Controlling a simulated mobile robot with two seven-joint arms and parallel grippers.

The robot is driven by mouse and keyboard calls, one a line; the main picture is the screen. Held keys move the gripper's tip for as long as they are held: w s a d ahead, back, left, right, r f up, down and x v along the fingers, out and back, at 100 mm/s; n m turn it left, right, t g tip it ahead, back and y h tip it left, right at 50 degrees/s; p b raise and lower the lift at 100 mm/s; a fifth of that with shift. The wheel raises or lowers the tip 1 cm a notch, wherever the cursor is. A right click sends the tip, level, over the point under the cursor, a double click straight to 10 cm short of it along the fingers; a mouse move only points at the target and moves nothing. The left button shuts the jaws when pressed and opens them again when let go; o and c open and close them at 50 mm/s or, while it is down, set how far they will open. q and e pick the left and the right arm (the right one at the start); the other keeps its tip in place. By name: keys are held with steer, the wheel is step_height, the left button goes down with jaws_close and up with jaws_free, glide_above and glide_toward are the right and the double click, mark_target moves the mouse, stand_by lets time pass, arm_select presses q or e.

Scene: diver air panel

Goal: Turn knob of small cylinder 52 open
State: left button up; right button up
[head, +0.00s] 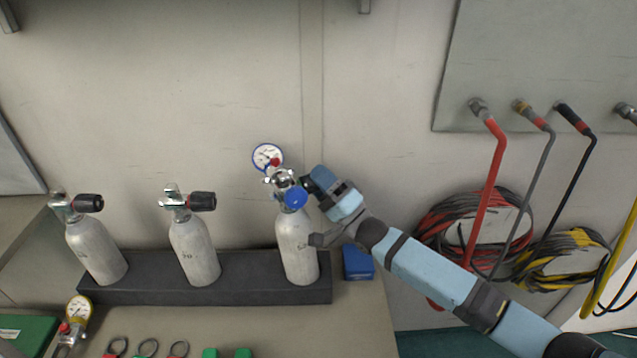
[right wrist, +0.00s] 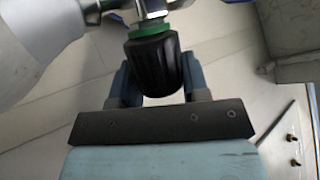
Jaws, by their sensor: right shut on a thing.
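The small grey cylinder (head: 298,248) at the right end of the black rack stands upright; its number is too small to read. A gauge (head: 267,157) with a blue rim and a round blue part (head: 296,197) sit at its valve. My right gripper (head: 308,184) reaches the valve from the right. In the right wrist view, the black ribbed knob (right wrist: 152,65) with a green ring (right wrist: 148,33) at its base lies between the fingers, and the gripper is shut on it. In the head view, my gripper hides the knob. My left gripper is not in view.
Two more grey cylinders (head: 193,250) (head: 96,250) with black knobs stand in the black rack (head: 240,279). A blue box (head: 357,262) is right of the rack. Coiled red hose (head: 452,232) and yellow hose (head: 563,262) hang at the right. Another gauge (head: 79,308) lies front left.

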steer(key=o, duration=0.9)
steer(key=v, duration=1.3)
steer(key=shift+s+d+f, duration=0.2)
steer(key=shift+d+f, duration=0.05)
steer(key=shift+o, duration=0.2)
